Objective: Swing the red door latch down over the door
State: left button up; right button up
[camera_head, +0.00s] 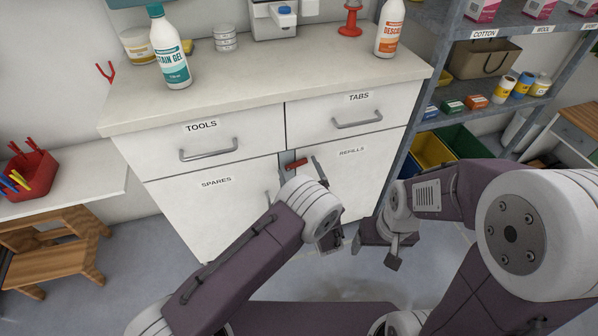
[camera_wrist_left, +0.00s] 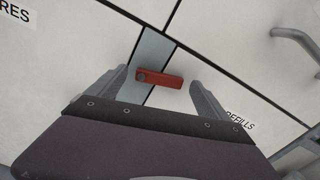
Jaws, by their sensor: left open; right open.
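The red door latch (camera_head: 297,163) is a short bar on a grey strip between the SPARES door (camera_head: 213,205) and the REFILLS door (camera_head: 358,180), just below the drawers. In the left wrist view the latch (camera_wrist_left: 165,79) has a round pivot at its left end, and its free end points right towards the REFILLS side. My left gripper (camera_head: 301,170) is open in front of the latch. In the left wrist view its fingers (camera_wrist_left: 158,88) stand either side of the latch, with a gap on each side; contact cannot be seen. My right gripper (camera_head: 388,248) is open and empty, low at the right, away from the cabinet.
Above the latch are the TOOLS drawer (camera_head: 208,139) and the TABS drawer (camera_head: 345,118) with bar handles. Bottles and jars stand on the countertop (camera_head: 270,75). A metal shelf unit (camera_head: 425,70) stands close on the right. A wooden stool (camera_head: 55,245) is at the left.

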pick_arm(q)
jog(key=c, duration=1.4)
jog(key=shift+o, duration=0.2)
jog(key=shift+m+p, duration=0.35)
jog(key=shift+m, duration=0.15)
jog(key=shift+f+m, duration=0.35)
jog(key=shift+m, duration=0.75)
jog(key=o, duration=1.4)
jog(key=shift+c, duration=0.2)
